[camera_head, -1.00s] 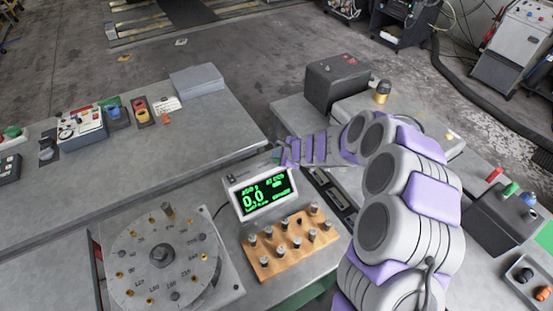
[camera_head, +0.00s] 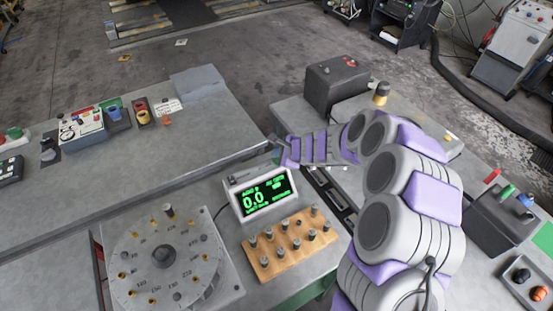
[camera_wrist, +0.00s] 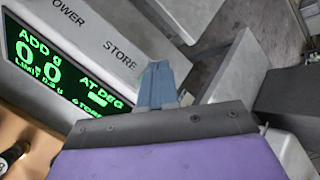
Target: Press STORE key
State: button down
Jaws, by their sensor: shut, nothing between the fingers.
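The balancer display unit (camera_head: 262,197) is a light grey box with a black screen and green text reading 0.0. It also shows in the wrist view (camera_wrist: 100,45), where its top carries the words POWER and STORE. The STORE label (camera_wrist: 119,53) lies just left of my fingertips. The key itself is not clearly visible; my fingers may cover it. My gripper (camera_wrist: 158,84) is shut and empty, its blue-grey fingers over the unit's top edge near the label. In the head view my gripper (camera_head: 284,152) is at the unit's upper right corner. Contact cannot be told.
A wooden block with several metal pegs (camera_head: 292,246) stands in front of the unit. A round dial plate (camera_head: 165,262) is at the left. A dark box (camera_head: 337,84) stands behind on the right bench. A grey bench (camera_head: 130,170) extends left.

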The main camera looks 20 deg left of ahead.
jog(key=shift+r+p, duration=2.15)
jog(key=shift+r, duration=0.35)
